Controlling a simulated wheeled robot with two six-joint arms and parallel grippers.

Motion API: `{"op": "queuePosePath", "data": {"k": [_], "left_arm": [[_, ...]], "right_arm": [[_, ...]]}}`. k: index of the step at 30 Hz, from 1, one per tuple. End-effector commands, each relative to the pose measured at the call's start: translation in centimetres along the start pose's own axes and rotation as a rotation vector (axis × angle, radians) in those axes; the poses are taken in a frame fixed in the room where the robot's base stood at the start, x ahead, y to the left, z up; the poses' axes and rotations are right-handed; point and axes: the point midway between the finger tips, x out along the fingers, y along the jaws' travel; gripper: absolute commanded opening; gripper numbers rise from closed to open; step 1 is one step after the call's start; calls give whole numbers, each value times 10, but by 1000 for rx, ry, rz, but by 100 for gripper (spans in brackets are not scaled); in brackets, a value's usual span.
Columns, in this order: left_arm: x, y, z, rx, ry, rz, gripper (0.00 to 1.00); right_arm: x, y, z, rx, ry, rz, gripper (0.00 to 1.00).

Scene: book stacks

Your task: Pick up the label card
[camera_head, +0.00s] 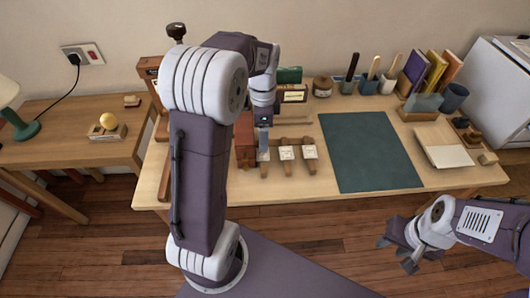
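I cannot tell for certain which thing is the label card. A pale card (294,96) lies in a dark holder at the back of the desk. Small pale tags (287,153) also sit on the wooden pieces at the front. My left gripper (263,148) points down over the desk, just right of a reddish-brown box (244,140) and left of those tags. Its fingers are small and seen edge-on, so its opening and any contact are unclear. My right gripper (396,256) is open and empty, in front of the desk at the lower right.
A dark green mat (371,151) lies clear on the desk (447,187). A side table (60,150) with a lamp (22,126) is left. My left arm hides the desk's left part.

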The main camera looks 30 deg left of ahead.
Motion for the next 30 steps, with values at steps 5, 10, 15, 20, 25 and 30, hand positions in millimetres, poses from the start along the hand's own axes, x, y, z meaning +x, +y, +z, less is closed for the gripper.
{"op": "queuePosePath", "data": {"k": [5,10,15,20,25,30], "left_arm": [[30,1,0,0,-1,3,76],[44,2,1,0,-1,4,76],[75,4,2,0,-1,4,76],[82,3,2,0,0,1,76],[81,3,1,0,0,1,76],[82,3,1,0,0,1,76]], "right_arm": [[11,0,1,0,0,0,36],[16,0,1,0,0,0,36],[26,0,2,0,0,0,36],[27,0,3,0,0,0,36],[26,0,2,0,0,0,36],[26,0,2,0,0,0,36]]}}
